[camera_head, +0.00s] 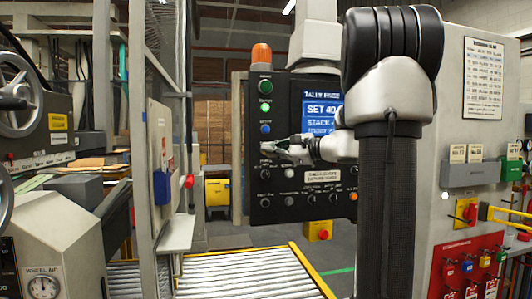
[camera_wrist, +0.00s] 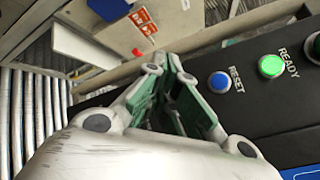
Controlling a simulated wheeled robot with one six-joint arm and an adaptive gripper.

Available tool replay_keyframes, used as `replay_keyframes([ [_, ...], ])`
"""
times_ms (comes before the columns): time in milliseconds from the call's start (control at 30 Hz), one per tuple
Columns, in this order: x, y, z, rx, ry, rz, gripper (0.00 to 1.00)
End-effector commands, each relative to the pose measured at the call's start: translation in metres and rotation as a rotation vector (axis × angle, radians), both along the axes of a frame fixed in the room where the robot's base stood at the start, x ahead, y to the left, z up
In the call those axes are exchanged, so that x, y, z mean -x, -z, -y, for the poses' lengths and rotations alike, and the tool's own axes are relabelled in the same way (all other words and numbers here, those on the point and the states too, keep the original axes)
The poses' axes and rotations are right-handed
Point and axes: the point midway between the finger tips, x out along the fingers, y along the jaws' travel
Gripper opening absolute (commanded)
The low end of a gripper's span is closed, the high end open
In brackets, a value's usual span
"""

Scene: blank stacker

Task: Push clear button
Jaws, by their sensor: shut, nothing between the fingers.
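The black control panel (camera_head: 277,213) carries a column of buttons on its left side. At the top is a green button (camera_head: 265,87), then a lit green one, labelled READY in the wrist view (camera_wrist: 271,66), then the blue RESET button (camera_head: 265,129), also seen in the wrist view (camera_wrist: 219,82). No label reading CLEAR is legible; the lower labels are too small to read. My gripper (camera_head: 270,149) is shut and empty in front of the panel, just below the blue button. In the wrist view its green-padded fingers (camera_wrist: 168,75) are left of RESET; contact cannot be told.
A blue screen (camera_head: 320,112) is partly behind my arm. Knobs line the panel's lower part. An orange beacon (camera_head: 261,54) stands on top. A roller conveyor (camera_head: 240,275) with yellow rails runs below. A post with a red button (camera_head: 189,181) stands left.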

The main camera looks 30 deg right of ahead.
Motion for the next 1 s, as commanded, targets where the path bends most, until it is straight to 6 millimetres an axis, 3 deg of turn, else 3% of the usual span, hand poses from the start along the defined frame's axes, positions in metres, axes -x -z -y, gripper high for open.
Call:
replay_keyframes([
  [333,-0.031,0.0,0.009,-0.001,-0.001,-0.001,0.0],
  [1000,-0.034,0.0,0.01,0.0,0.0,0.0,0.0],
])
